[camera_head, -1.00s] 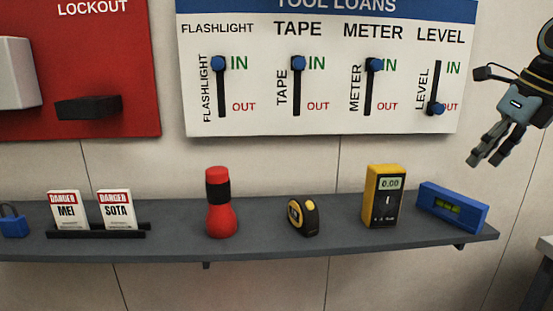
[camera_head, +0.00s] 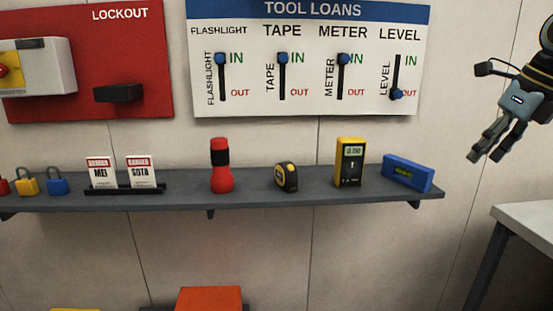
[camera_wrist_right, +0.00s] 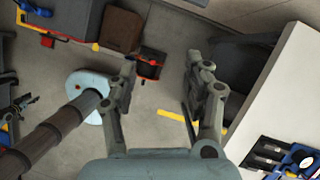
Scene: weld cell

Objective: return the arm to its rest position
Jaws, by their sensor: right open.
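My right gripper (camera_head: 486,152) hangs at the right of the head view, fingers pointing down and left. It is open and empty, in the air to the right of the shelf and touching nothing. In the right wrist view its two fingers (camera_wrist_right: 160,85) stand apart with floor and floor items beyond them. My left gripper is not in view.
A grey wall shelf (camera_head: 260,198) carries a red flashlight (camera_head: 221,168), a tape measure (camera_head: 287,177), a yellow meter (camera_head: 350,162) and a blue level (camera_head: 407,172). The tool loans board (camera_head: 310,100) hangs above. A pale table (camera_head: 530,215) stands at the lower right.

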